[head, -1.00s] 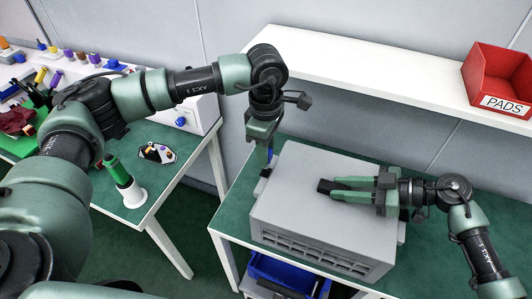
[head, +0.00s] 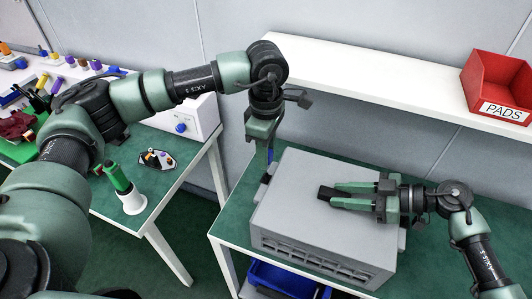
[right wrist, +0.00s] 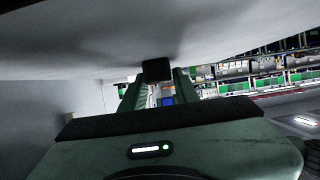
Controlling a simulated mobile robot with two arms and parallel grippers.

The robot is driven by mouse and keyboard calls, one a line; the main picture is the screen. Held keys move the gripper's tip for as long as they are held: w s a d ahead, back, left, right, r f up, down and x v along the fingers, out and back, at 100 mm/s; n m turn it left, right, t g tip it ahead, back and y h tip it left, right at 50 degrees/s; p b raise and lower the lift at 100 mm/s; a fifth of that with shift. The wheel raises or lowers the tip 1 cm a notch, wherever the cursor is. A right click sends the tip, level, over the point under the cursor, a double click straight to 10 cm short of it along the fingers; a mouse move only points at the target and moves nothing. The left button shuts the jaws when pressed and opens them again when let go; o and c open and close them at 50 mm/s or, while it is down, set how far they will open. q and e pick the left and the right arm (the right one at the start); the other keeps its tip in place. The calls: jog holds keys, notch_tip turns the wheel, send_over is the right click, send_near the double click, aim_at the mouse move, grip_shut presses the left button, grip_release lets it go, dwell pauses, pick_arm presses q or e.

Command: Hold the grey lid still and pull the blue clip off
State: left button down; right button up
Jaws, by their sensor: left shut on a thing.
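The grey lid (head: 330,222) is a large box-like cover with slots along its front, lying on the green bench top. My left gripper (head: 268,150) points down at the lid's left back edge and is shut on the blue clip (head: 270,156); only a sliver of blue shows between the fingers. My right gripper (head: 333,194) lies level over the lid's top, its fingers on either side of a small black block (head: 325,193). The right wrist view shows the black block (right wrist: 157,70) between the fingertips; whether they press on it is unclear.
A blue bin (head: 285,275) stands under the bench front. A white shelf (head: 390,85) behind carries a red box marked PADS (head: 497,85). A side table at left holds a green-handled tool in a white stand (head: 130,203). Bare bench shows behind the lid.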

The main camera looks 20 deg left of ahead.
jog(key=o, duration=0.3)
jog(key=shift+d, duration=0.1)
jog(key=v, duration=1.1)
jog(key=shift+d+r, duration=0.15)
jog(key=shift+d, duration=0.25)
